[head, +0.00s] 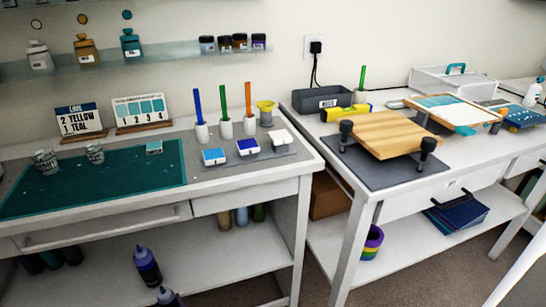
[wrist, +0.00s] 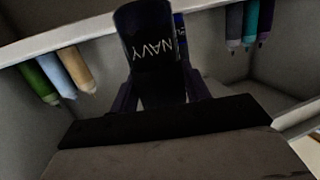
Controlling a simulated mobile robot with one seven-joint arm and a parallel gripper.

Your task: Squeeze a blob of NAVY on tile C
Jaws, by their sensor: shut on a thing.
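In the wrist view, my gripper (wrist: 160,92) is shut on a dark bottle lettered NAVY (wrist: 152,50). The lettering looks upside down, and the gripper hides part of the bottle. Three small blocks stand on the left table: two blue-and-white ones (head: 214,157) (head: 248,147) and a mostly white one (head: 281,138). Their letters are unreadable, so I cannot tell which is tile C.
In the wrist view, green, blue and tan bottles (wrist: 75,68) are at left, and grey, teal and purple ones (wrist: 250,25) at right. In the head view, the left tabletop (head: 308,160) is above the lower shelf. Pen holders (head: 226,129) and a teal mat (head: 90,180) are on it.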

